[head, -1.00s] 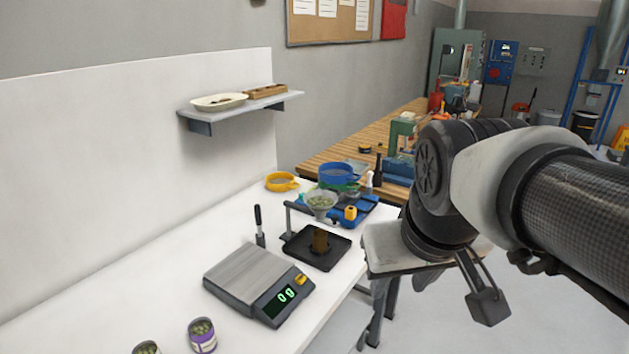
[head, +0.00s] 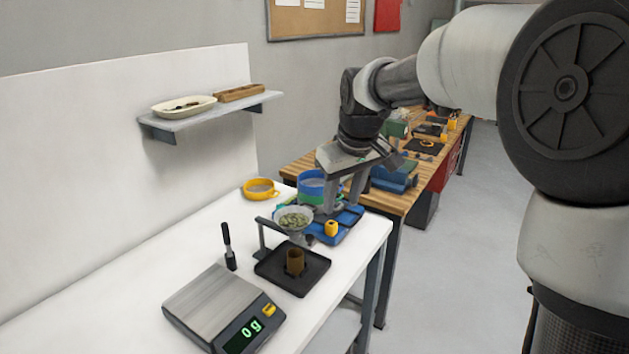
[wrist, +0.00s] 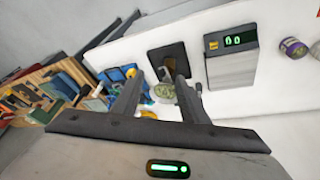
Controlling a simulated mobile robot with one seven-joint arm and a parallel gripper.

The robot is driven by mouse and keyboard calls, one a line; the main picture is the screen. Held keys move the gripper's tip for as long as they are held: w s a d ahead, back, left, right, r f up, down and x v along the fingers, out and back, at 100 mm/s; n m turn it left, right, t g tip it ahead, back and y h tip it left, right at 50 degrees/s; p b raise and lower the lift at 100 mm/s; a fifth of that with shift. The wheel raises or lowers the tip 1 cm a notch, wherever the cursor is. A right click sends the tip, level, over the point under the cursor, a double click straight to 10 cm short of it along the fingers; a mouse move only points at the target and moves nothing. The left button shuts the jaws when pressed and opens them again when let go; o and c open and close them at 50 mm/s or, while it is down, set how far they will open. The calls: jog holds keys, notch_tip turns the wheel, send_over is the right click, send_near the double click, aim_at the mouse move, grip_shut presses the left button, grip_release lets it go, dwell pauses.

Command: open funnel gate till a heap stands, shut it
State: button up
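The funnel (head: 294,219), filled with green pellets, is held by a grey stand above a black tray (head: 277,275). A brown cylindrical cup (head: 295,263) stands upright on the tray below it. I cannot make out the funnel's gate. My gripper (head: 345,203) is open and empty, pointing down behind and right of the funnel in the head view. In the wrist view the funnel (wrist: 165,91) shows between the spread fingers (wrist: 160,78), apart from them as far as I can tell. I see no heap under the funnel.
A scale (head: 222,308) reading 0 g stands in front. The white bench is clear at left.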

jog(key=n+y, duration=0.1)
jog(key=y, duration=0.1)
send_near(310, 236)
jog(key=p+x, duration=0.1)
jog(key=x, duration=0.6)
jog(key=shift+a+f, duration=0.2)
jog(key=shift+f, duration=0.15)
grip_shut()
